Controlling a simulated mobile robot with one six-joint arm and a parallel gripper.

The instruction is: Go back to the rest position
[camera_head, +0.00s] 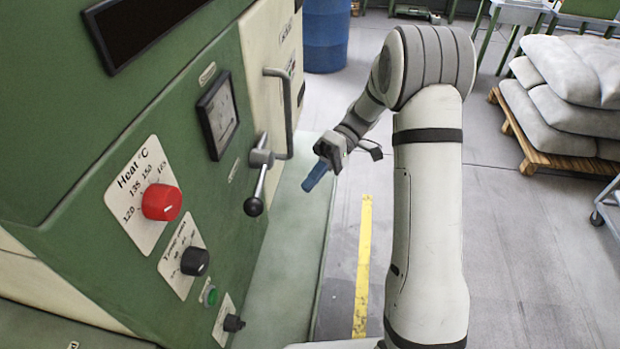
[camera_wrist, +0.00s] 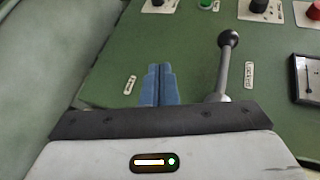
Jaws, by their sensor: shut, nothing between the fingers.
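My gripper (camera_head: 316,176) has blue fingers and is in the middle of the head view, to the right of the green machine's (camera_head: 110,95) panel and apart from it. In the wrist view my gripper (camera_wrist: 159,70) shows its two blue fingers side by side, shut with nothing between them. The black-knobbed lever (camera_head: 260,178) is on the panel, left of my gripper in the head view. In the wrist view the lever (camera_wrist: 223,70) is to the right of the fingers.
The panel carries a red heat knob (camera_head: 161,202), a black knob (camera_head: 195,261), a green button (camera_head: 210,295) and a gauge (camera_head: 219,115). A blue barrel (camera_head: 326,35) stands behind. Grey sacks (camera_head: 560,110) lie on a wooden pallet (camera_head: 545,158) at the right. Open floor lies between.

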